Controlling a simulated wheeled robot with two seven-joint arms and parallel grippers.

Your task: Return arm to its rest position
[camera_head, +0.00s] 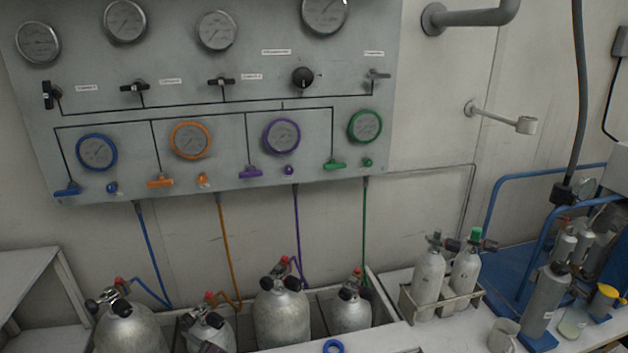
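Neither of my grippers shows clearly in the head view, and no arm of mine can be made out. The grey air panel (215,105) hangs on the wall with gauges, black valve handles and a black round knob (302,77). Its lower row has a blue gauge (97,151), an orange gauge (191,140), a purple gauge (282,136) and a green gauge (365,126), with matching coloured levers below. A small dark shape at the bottom edge, in front of the tanks, is too cut off to identify.
Several grey tanks (281,318) stand in a bin below the panel, joined to it by coloured hoses. Two smaller cylinders (430,275) stand in a rack at right. A blue ring (333,346) lies at the front edge. A wall bracket (525,125) juts out at right.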

